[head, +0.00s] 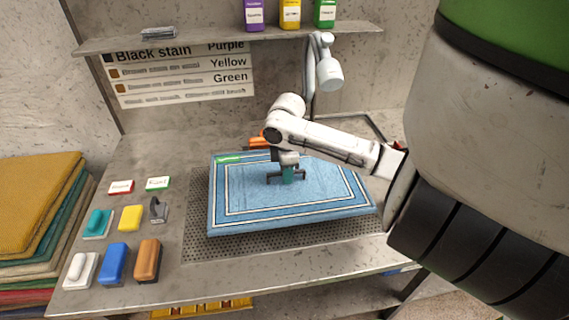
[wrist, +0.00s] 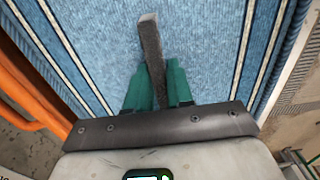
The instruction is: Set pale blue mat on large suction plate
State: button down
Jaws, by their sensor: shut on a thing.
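The pale blue mat (head: 245,190), with white and dark border lines, is spread flat over the perforated suction plate (head: 330,229). It covers most of the plate, whose perforated surface shows along the front and left. I cannot tell whether the mat's underside touches the plate. My gripper (head: 289,174) is over the middle of the mat, pointing down. In the wrist view its teal fingers (wrist: 157,72) are shut on a dark grey bar (wrist: 150,40), which lies over the mat (wrist: 205,30). How the bar joins the mat is hidden.
Several brushes and sponges, including a blue one (head: 114,262), stand on the table's left. Stacked rugs (head: 40,210) lie beyond it. An orange object (head: 258,141) is behind the mat. A lamp (head: 328,73) and a shelf of bottles (head: 290,13) are above the back.

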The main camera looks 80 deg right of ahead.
aim_at(286, 186)
jog(key=shift+w+d, duration=0.1)
jog(key=shift+d, duration=0.35)
jog(key=shift+f+b, duration=2.45)
jog(key=shift+f, duration=0.3)
jog(key=shift+f+b, duration=0.35)
jog(key=shift+f, duration=0.25)
jog(key=c, duration=0.9)
grip_release()
notch_tip(286, 186, up, 11)
jog(key=shift+f+b, duration=0.1)
jog(key=shift+b, duration=0.3)
